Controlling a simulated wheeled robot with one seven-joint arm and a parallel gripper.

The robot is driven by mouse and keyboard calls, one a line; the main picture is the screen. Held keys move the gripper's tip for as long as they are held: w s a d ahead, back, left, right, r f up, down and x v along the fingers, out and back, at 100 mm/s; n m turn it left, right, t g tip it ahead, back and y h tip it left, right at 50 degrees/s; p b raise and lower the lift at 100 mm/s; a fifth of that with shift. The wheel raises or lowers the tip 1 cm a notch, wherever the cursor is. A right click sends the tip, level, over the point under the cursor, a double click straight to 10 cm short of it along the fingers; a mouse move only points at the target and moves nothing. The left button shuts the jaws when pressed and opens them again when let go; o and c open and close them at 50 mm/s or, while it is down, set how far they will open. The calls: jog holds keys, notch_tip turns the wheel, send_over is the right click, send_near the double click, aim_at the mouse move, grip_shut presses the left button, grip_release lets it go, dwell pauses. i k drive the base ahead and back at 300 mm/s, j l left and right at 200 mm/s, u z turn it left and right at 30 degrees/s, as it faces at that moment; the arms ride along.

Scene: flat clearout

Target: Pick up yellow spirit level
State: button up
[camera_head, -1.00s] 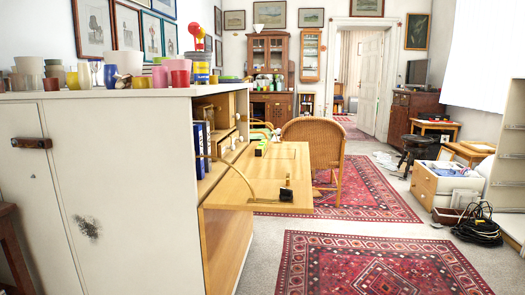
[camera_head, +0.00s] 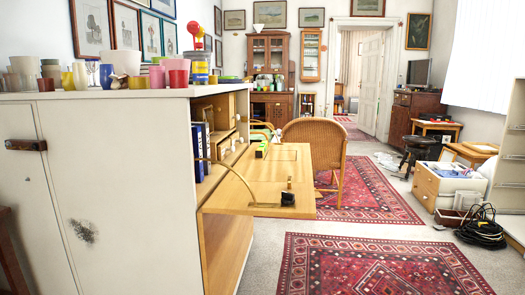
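I cannot make out a yellow spirit level for certain in the head view. Small green and pale items (camera_head: 262,150) lie at the far inner part of the fold-down wooden desk flap (camera_head: 270,178); they are too small to identify. A small dark object (camera_head: 287,198) is at the flap's near right corner, by the curved brass stay. My gripper is not in view.
A tall white cabinet (camera_head: 130,170) fills the left, with cups and pots on top. A wicker chair (camera_head: 316,150) stands behind the flap. Black coiled cable (camera_head: 481,228) and a drawer unit (camera_head: 446,186) are at right. The near red rug (camera_head: 380,265) is clear.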

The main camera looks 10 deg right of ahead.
aim_at(260, 152)
jog(key=i+l+u, duration=0.15)
jog(key=i+l, duration=0.8)
jog(key=i, duration=0.1)
